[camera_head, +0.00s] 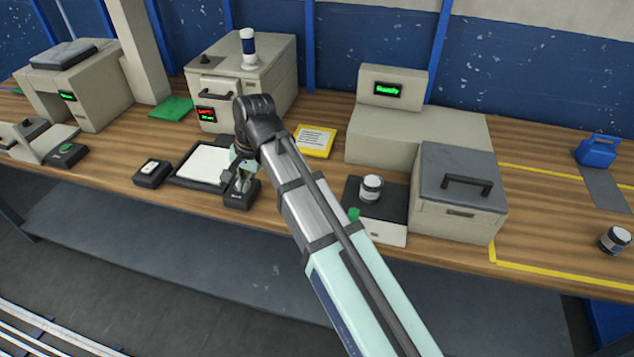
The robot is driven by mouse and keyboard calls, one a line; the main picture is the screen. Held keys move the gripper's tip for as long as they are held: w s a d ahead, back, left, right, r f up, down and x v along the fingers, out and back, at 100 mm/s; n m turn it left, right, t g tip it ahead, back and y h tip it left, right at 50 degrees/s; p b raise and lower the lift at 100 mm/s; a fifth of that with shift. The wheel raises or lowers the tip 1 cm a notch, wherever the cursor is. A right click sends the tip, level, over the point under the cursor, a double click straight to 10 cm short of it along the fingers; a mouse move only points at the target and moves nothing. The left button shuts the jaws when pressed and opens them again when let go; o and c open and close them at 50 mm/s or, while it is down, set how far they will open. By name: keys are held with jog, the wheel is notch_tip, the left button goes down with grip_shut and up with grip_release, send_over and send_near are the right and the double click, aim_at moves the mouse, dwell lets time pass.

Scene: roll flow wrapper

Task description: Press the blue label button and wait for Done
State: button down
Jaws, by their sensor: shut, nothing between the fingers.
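My gripper (241,186) is shut and empty. It points down at a small black box (238,203) near the front edge of the bench. The gripper covers the top of this box, so I cannot see a blue label or button on it. I cannot tell whether the fingertips touch it. A beige machine (268,84) behind has a small display (206,114) with a red line and a green line, too small to read surely. Another display (387,90) on the right machine reads "Ready" in green. I see no "Done".
A black-framed white pad (205,165) and a white-button box (152,172) lie left of the gripper. A green-button box (66,152) is further left. A yellow-edged note (315,140) and a jar (371,188) on a scale-like unit stand to the right.

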jog(key=d+r+h+p, duration=0.1)
jog(key=d+r+p, duration=0.2)
jog(key=d, duration=0.6)
jog(key=d+r+h+p, duration=0.2)
jog(key=d+r+p, duration=0.1)
jog(key=d+r, duration=0.4)
jog(key=shift+w+d+g, duration=0.3)
jog(key=shift+w+d, duration=0.05)
jog(key=shift+d, duration=0.7)
notch_tip(320, 180, down, 14)
jog(key=p, duration=0.4)
jog(key=shift+r, duration=0.15)
